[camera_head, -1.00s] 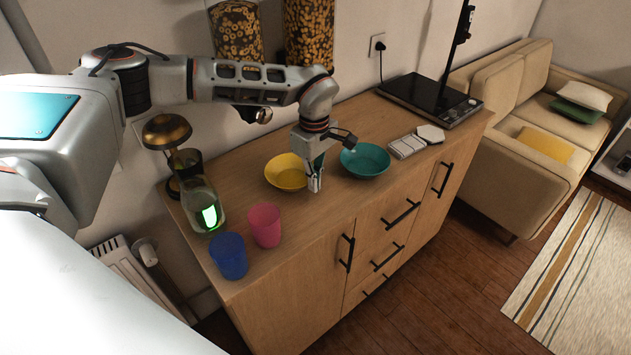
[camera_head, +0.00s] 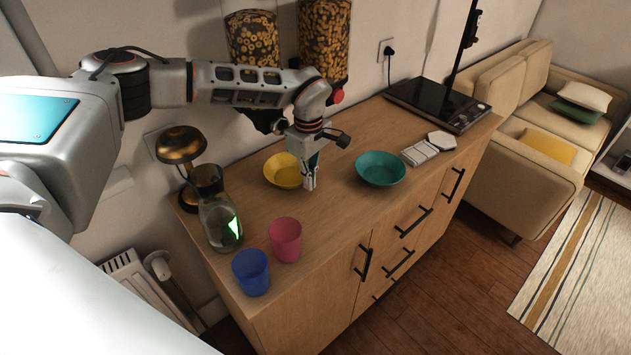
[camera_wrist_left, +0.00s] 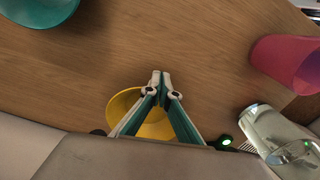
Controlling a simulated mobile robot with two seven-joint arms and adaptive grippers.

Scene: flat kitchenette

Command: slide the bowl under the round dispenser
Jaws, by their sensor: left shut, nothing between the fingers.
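The yellow bowl (camera_head: 272,170) stands upright on the wooden cabinet top, near the wall. My left gripper (camera_head: 309,184) is shut and empty, pointing down at the bowl's front right side. In the left wrist view its closed tips (camera_wrist_left: 160,76) are beside the yellow bowl (camera_wrist_left: 122,103), partly hiding it; contact is unclear. A teal bowl (camera_head: 380,168) stands to the right. Two cereal-filled dispensers hang on the wall behind: a left one (camera_head: 252,40) and a right one (camera_head: 324,42). My arm hides their lower parts. My right gripper is not in view.
A pink cup (camera_head: 285,240), a blue cup (camera_head: 251,272), a glass carafe (camera_head: 219,222) and a brass lamp (camera_head: 181,145) stand at the left. White tiles (camera_head: 420,152) and a black hob (camera_head: 438,104) are at the right. The wood in front of my gripper is clear.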

